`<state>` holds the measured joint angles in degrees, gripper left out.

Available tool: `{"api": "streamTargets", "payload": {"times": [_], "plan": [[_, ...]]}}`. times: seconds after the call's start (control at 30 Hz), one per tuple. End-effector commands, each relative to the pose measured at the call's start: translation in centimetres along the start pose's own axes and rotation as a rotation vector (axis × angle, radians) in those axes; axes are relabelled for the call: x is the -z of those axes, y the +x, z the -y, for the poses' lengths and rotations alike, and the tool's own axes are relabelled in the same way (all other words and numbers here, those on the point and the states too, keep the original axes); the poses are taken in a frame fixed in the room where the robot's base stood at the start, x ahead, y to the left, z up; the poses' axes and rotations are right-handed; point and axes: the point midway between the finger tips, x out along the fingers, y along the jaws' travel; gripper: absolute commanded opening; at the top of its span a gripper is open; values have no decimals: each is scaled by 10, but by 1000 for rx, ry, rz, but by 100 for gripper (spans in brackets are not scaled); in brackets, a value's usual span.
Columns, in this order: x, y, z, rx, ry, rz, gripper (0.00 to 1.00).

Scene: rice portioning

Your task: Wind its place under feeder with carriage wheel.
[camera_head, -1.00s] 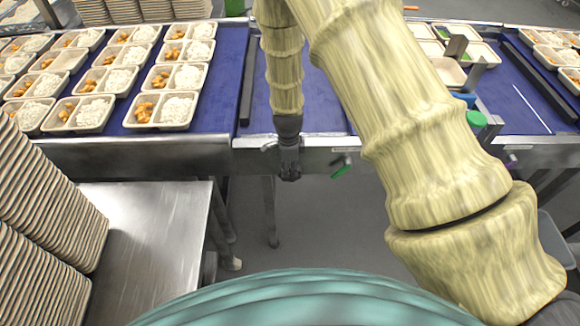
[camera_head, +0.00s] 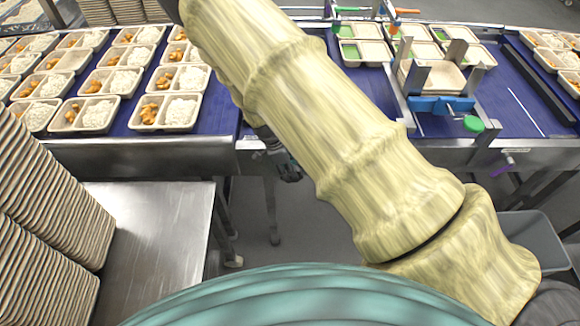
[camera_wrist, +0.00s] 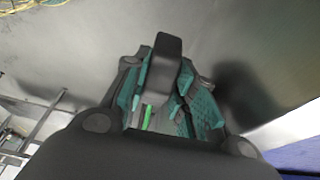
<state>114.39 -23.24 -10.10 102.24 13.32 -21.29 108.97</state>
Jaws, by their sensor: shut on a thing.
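My gripper (camera_head: 288,172) is low in front of the conveyor's metal edge, largely hidden behind my arm in the head view. In the wrist view its teal-padded fingers (camera_wrist: 165,100) are closed around a dark piece with a thin green strip (camera_wrist: 147,115), which appears to be the carriage wheel's handle. The rest of the wheel is hidden by my arm. On the right belt, a blue block (camera_head: 440,104) between grey uprights (camera_head: 408,85) stands in front of an empty tray (camera_head: 440,76). A green round knob (camera_head: 474,123) is beside it.
Filled trays (camera_head: 165,110) in rows cover the left blue belt. Green-filled trays (camera_head: 362,52) stand at the back. Tall tray stacks (camera_head: 45,200) and a bare steel table (camera_head: 150,240) are at the left. A purple handle (camera_head: 507,160) and a grey bin (camera_head: 535,240) are at right.

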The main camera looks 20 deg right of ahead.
Motion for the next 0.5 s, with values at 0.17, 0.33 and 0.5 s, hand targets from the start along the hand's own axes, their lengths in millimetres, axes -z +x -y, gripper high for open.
{"api": "streamTargets", "payload": {"times": [0.17,0.33,0.5], "plan": [[-4,4,-5,-10,-4,-42,3],[-5,4,-5,-8,-5,-80,3],[-5,3,-4,-3,-3,-108,3]]}}
